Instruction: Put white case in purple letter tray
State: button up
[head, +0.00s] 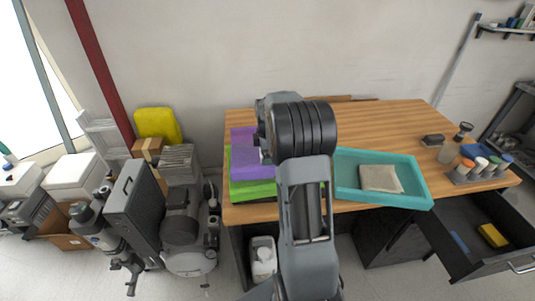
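A purple letter tray (243,155) sits at the left end of the wooden table, on top of a green tray (247,188). My arm stands in front of them and covers their right part. My gripper is hidden behind my arm's dark wrist, so I cannot see its fingers or whether they hold anything. A small whitish patch (265,155) shows at the purple tray's right side, beside my wrist. It is too small and covered to tell whether it is the white case. No other white case is clear on the table.
A teal tray (344,179) holding a beige packet (381,178) lies right of my arm. A rack of several capped jars (480,168) stands at the table's right end. An open drawer (460,236) juts out below.

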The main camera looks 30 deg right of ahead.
notch_tip(320, 180, up, 11)
jog(key=s+a+r+m+t, duration=0.25)
jog(key=s+a+m, duration=0.35)
jog(key=a, duration=0.5)
jog(key=s+a+f+m, duration=0.2)
jog(key=s+a+m, duration=0.1)
jog(key=s, duration=0.3)
jog(key=s+a+f+m+t, duration=0.1)
jog(key=s+a+f+m, duration=0.1)
jog(key=s+a, duration=0.3)
jog(key=shift+s+a+f+m, duration=0.2)
jog(key=shift+s+a+m, duration=0.15)
jog(key=shift+s+m, duration=0.65)
jog(key=shift+c, duration=0.3)
